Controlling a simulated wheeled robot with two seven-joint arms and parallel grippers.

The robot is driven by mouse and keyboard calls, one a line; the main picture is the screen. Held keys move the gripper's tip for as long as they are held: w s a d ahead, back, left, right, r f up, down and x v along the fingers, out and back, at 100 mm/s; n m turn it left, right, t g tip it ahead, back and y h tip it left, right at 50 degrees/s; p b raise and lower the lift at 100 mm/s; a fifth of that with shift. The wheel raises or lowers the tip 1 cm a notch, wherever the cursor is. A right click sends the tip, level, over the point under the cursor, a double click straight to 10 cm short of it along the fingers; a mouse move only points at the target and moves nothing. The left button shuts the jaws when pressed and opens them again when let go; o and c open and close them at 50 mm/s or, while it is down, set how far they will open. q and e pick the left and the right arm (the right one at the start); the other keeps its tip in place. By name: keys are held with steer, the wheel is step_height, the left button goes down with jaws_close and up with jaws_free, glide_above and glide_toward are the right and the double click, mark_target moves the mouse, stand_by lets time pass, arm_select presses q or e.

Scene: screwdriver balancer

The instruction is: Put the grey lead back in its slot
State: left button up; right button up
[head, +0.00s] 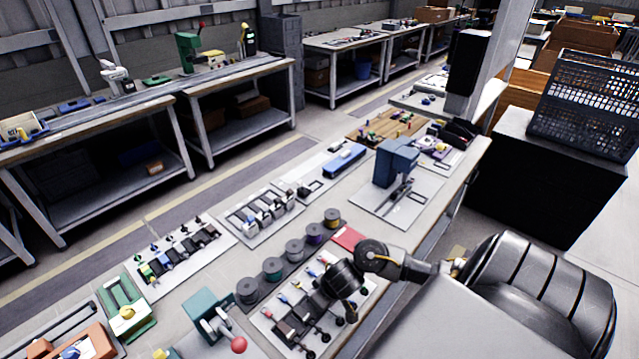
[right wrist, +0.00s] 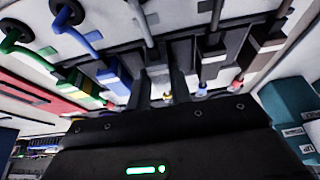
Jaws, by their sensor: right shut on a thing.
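In the right wrist view a grey lead (right wrist: 140,20) runs down to my right gripper (right wrist: 164,72), whose two dark fingers are shut on its end. The fingers stand against the dark slotted holder (right wrist: 118,53); I cannot tell how far the lead's end sits in a slot. A blue lead (right wrist: 78,28) and a green lead (right wrist: 22,50) lie to the left, and another grey cable (right wrist: 217,14) to the right. In the head view my right gripper (head: 348,309) is over the lead board (head: 268,318) and hides part of it. My left gripper is not in view.
A row of spools (head: 294,248) stands behind the lead board, with a red pad (head: 348,238) to their right. A teal press with a red knob (head: 238,345) stands at the board's left. A blue machine (head: 397,160) stands farther along the bench.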

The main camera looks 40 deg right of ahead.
stand_by(0.4)
steer(key=o, duration=1)
steer(key=p+v, duration=0.6)
steer(key=v, duration=0.4)
steer(key=shift+s+r, duration=0.15)
steer(key=shift+r, duration=0.2)
